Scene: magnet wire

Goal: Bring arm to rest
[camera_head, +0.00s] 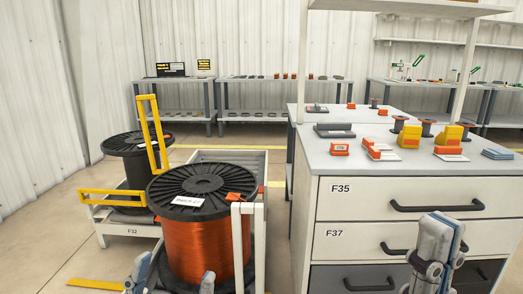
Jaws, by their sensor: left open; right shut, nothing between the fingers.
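My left gripper (172,282) is at the bottom edge, in front of the copper-wire spool, with its fingers apart; part of it is cut off by the frame. My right gripper (437,243) is at the lower right, in front of the drawer cabinet, with its fingers together and nothing visible between them. The large spool (205,240) of orange copper wire has a black flange and a white label (188,201) on top. I cannot tell whether the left gripper touches the spool.
A second black spool (138,146) stands behind on a white cart with yellow bars (152,130). The cabinet (420,185) at right bears orange and yellow parts on its top. White posts (237,245) stand beside the copper spool. Open floor (45,250) shows at left.

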